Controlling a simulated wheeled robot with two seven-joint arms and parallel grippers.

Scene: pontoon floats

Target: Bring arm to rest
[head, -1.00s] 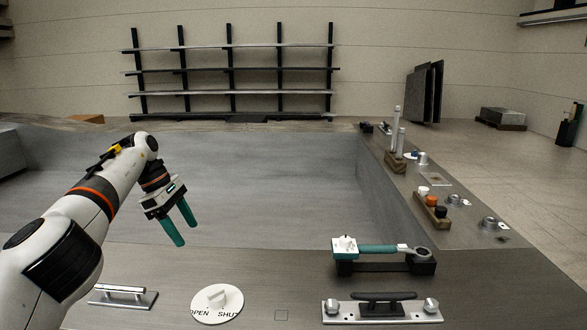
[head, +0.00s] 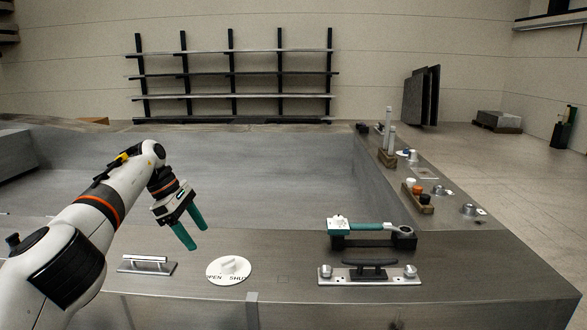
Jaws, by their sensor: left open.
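My left arm comes in from the left in the head view. Its gripper (head: 190,234) has two green fingers that are apart, with nothing between them. It hangs over the grey basin, above and left of the round white dial (head: 229,269) marked OPEN and SHUT. The gripper touches nothing that I can see. My right gripper does not show.
A metal handle (head: 148,264) lies left of the dial. A cleat plate (head: 370,274) and a green-handled tool (head: 358,227) on a black rest are to the right. Small fittings and a wooden block with caps (head: 417,197) line the right ledge. The basin middle is clear.

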